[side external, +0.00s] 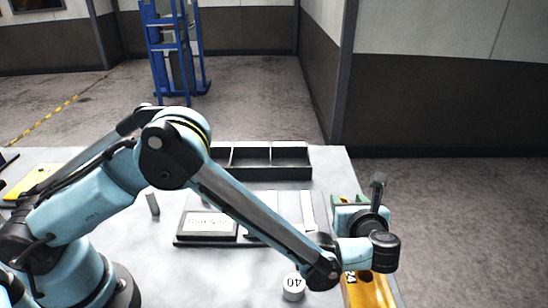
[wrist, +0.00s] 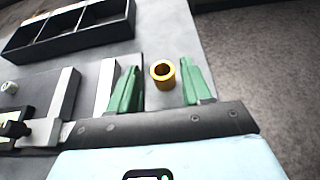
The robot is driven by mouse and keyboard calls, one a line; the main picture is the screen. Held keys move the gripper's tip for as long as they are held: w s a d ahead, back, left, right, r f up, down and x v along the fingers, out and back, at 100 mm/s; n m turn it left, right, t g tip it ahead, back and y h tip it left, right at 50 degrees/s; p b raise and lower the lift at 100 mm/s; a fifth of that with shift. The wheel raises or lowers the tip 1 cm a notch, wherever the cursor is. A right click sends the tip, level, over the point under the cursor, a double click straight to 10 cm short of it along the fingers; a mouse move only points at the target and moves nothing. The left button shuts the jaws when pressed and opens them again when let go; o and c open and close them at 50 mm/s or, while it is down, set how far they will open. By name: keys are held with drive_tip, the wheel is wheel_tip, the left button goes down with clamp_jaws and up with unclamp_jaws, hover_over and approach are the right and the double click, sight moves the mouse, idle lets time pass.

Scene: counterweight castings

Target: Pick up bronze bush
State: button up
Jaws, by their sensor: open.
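The bronze bush (wrist: 162,75) is a short golden ring with a dark bore. In the wrist view it stands on the grey table between the two green fingers of my gripper (wrist: 159,88), with clear space on both sides. My gripper is open and empty. In the side external view my gripper is mostly hidden behind my wrist, with a bit of green finger showing (side external: 345,201).
A dark tray with compartments (wrist: 75,43) stands at the back; it also shows in the side view (side external: 262,179). Grey bars (wrist: 64,92) lie left of my gripper. A white cylinder marked 40 (side external: 293,289) and a yellow piece (side external: 378,292) are near the front. The table's right edge is close.

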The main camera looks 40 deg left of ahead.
wheel_tip(320, 180, down, 2)
drive_tip(key=shift+f, duration=0.2)
drive_tip(key=shift+x, duration=1.1)
drive_tip(key=shift+w+a+f, duration=0.3)
drive_tip(key=c, duration=0.9)
